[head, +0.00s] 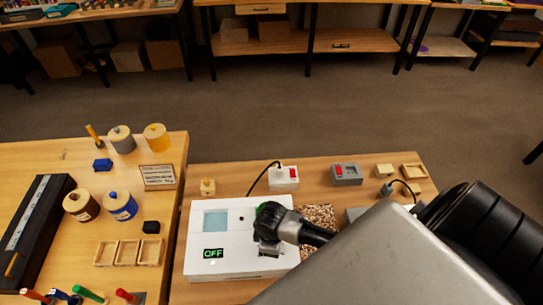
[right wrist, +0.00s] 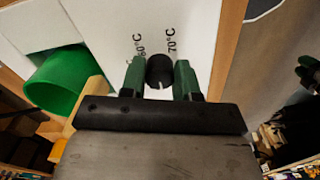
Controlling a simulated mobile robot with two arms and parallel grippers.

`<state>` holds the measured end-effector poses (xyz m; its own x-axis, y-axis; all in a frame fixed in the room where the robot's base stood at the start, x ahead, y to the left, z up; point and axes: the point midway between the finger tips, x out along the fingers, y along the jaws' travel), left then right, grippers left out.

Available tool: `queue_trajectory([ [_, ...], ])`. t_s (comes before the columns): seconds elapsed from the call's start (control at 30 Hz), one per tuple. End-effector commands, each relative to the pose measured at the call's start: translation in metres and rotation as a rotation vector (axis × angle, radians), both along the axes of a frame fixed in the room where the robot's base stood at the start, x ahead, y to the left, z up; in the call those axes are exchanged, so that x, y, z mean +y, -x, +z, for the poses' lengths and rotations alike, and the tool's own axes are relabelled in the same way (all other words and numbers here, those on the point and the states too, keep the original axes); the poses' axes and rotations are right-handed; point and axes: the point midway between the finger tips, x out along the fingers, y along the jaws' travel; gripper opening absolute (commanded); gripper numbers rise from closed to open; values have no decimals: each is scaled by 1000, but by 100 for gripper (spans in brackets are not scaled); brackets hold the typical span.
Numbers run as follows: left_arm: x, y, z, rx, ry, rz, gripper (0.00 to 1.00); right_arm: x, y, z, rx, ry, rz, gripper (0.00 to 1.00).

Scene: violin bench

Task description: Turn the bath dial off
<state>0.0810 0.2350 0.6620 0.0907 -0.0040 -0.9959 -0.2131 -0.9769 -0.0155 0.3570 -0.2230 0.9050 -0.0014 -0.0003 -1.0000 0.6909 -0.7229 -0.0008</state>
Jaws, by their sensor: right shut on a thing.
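The white bath (head: 200,268) stands on the right bench, and its display (head: 213,253) reads OFF in green. My right gripper (head: 270,235) is over the right part of its top and covers the dial in the head view. In the right wrist view, its green fingertips (right wrist: 160,78) are shut on the black dial (right wrist: 160,68), one on each side. A pale mark shows on the dial's lower edge in that view. Printed 60°C and 70°C marks lie beyond the dial. My left gripper is not in view.
A white box with a red switch (head: 284,178) and black cord stands behind the bath. A grey switch box (head: 346,174) is farther right. A tray of brown granules (head: 320,215) is beside the bath. A green cylinder (right wrist: 55,82) shows left of the dial in the wrist view.

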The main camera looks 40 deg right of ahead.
Motion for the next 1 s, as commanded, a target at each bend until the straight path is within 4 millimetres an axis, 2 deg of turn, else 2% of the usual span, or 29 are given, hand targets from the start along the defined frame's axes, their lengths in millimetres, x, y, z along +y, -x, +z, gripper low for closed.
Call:
queue_trajectory([
  [0.5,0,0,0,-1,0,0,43,-1,-4,2,-8,0,409,7],
  [1.0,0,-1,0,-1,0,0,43,0,-4,2,-7,-1,535,7],
])
